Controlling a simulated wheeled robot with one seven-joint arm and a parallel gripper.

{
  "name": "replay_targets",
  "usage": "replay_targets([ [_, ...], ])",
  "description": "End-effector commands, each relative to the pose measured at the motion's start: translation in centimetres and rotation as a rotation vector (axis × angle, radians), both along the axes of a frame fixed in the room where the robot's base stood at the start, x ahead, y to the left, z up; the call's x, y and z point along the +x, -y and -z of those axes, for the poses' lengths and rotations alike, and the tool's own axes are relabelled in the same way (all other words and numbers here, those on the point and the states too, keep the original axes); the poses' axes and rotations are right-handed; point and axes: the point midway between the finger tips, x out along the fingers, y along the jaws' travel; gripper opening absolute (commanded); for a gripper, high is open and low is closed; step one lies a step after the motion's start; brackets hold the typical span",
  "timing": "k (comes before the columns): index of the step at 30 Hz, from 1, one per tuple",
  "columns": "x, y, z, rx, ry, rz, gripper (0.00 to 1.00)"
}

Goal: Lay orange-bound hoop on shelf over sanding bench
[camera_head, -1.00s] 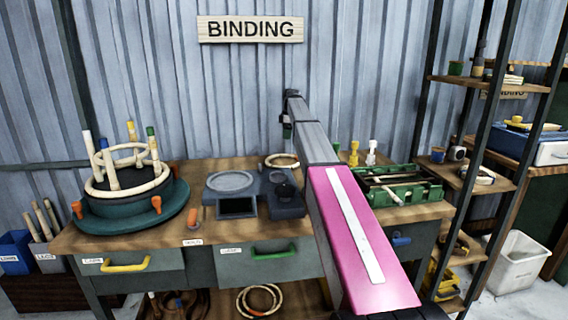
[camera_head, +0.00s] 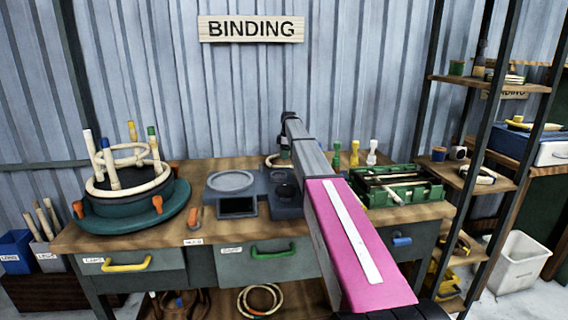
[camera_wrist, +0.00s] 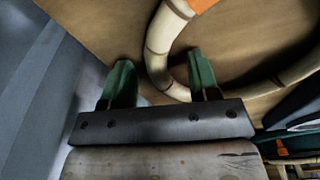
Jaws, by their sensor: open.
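A pale rattan hoop (camera_wrist: 168,28) with an orange binding (camera_wrist: 203,4) lies on the wooden bench top in the wrist view. In the head view the hoop (camera_head: 270,162) is at the back of the bench, mostly hidden by my arm. My gripper (camera_wrist: 158,60) is open, its two green fingers apart. In the head view my gripper (camera_head: 284,150) is small and dark, low over the hoop.
A green tray (camera_head: 438,192) and yellow and white figures stand right of my arm. A grey fixture (camera_head: 213,197) and a round form (camera_head: 165,208) with pegs stand left. An open shelf rack (camera_head: 465,180) is at right; a partly hidden sign behind it ends in "NDING".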

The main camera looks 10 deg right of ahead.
Motion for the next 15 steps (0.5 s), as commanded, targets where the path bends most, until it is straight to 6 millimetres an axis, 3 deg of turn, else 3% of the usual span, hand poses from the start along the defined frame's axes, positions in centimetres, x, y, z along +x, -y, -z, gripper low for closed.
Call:
replay_targets([
  [5, 0.0, -0.01, -0.04, 0.0, 0.0, 0.0, 0.52],
  [9, 0.0, 0.0, -0.06, 0.0, 0.0, 0.0, 0.07],
  [10, 0.0, 0.0, -0.06, 0.0, 0.0, 0.0, 0.02],
  [15, 0.0, 0.0, -0.08, 0.0, 0.0, 0.0, 0.0],
])
